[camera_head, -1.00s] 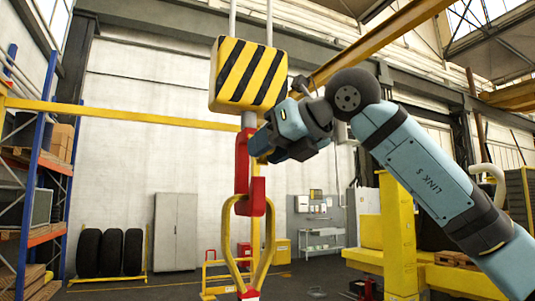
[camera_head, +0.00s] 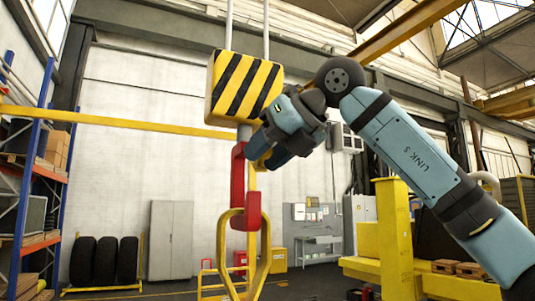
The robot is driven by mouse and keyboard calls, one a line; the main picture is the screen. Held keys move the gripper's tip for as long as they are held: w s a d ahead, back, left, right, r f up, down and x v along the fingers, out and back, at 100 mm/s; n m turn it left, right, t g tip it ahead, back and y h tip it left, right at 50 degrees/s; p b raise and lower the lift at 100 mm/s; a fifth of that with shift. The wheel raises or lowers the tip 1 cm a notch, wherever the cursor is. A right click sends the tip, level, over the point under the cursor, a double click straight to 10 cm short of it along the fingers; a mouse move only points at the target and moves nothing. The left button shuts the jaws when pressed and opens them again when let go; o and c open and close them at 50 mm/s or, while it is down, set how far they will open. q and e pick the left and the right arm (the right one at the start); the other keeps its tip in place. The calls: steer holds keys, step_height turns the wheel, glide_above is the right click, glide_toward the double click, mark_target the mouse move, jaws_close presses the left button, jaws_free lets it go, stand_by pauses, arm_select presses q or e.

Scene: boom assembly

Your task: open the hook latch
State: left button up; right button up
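The red hook (camera_head: 238,190) hangs below the yellow and black striped hook block (camera_head: 243,88) in the middle of the view. A yellow ring-shaped link (camera_head: 222,250) hangs in the hook's lower part. My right gripper (camera_head: 262,158) comes in from the right at the top of the hook, just under the block. Its wrist hides the fingertips and the latch area. I cannot tell whether it touches the hook or whether its fingers are open. My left gripper is not in view.
Two hoist cables (camera_head: 266,30) run up from the block. A yellow post and beam structure (camera_head: 395,235) stands at the right. A blue and orange rack (camera_head: 30,170) is at the left. Tires (camera_head: 105,260) and a grey cabinet (camera_head: 171,240) stand at the back wall.

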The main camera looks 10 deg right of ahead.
steer(key=shift+o, duration=1.2)
steer(key=shift+s+a, duration=0.1)
steer(key=shift+a, duration=0.15)
steer(key=shift+s+d+r, duration=0.2)
steer(key=shift+d, duration=0.15)
steer(key=b+v, duration=0.3)
steer(key=v, duration=1)
steer(key=shift+b, duration=0.3)
